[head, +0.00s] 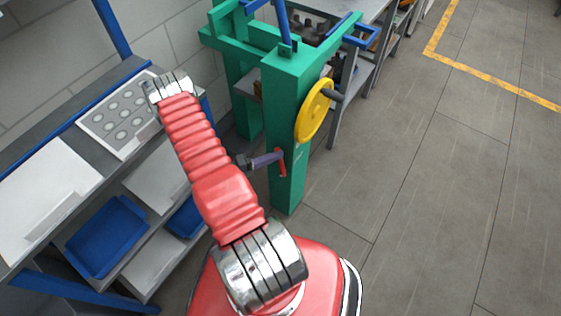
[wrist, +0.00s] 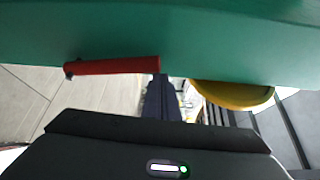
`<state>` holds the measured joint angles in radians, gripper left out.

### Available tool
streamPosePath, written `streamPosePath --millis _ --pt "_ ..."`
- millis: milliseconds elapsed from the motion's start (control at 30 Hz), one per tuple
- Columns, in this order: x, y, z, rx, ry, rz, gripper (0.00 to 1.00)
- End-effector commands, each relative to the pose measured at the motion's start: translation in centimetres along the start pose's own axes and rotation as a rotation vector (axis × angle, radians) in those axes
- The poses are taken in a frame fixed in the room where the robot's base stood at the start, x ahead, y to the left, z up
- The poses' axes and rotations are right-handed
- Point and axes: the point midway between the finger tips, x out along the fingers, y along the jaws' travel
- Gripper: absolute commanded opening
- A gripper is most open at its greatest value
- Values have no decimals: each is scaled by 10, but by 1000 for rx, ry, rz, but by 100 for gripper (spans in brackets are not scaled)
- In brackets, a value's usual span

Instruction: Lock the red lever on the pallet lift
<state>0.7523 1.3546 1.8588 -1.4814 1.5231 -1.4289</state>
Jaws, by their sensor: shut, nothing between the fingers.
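The red lever (head: 283,165) is on the side of the green frame (head: 287,120), below the yellow handwheel (head: 314,110). It hangs roughly vertical in the head view. In the wrist view the red lever (wrist: 112,66) lies sideways across the green face, left of the fingers. My gripper (head: 275,157) points at the frame close to the lever's upper end, partly covering it. In the wrist view my gripper (wrist: 161,82) is shut and empty, its dark fingertips beside the lever's right end. I cannot tell whether they touch.
The yellow handwheel (wrist: 235,96) is right of the fingers in the wrist view. A shelf unit with a white tray of round holes (head: 120,116) and a blue bin (head: 106,237) stands at the left. Open grey floor (head: 430,200) lies to the right of the frame.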

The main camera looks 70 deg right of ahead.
Motion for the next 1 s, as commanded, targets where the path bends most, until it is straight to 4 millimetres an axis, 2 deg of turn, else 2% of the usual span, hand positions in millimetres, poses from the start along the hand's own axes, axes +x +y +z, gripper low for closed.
streamPosePath --millis 233,733,1000 --pt "-5 2 8 0 -1 0 0" --pt "-6 2 9 0 -2 0 0" --pt "-7 -13 11 2 -1 0 0"
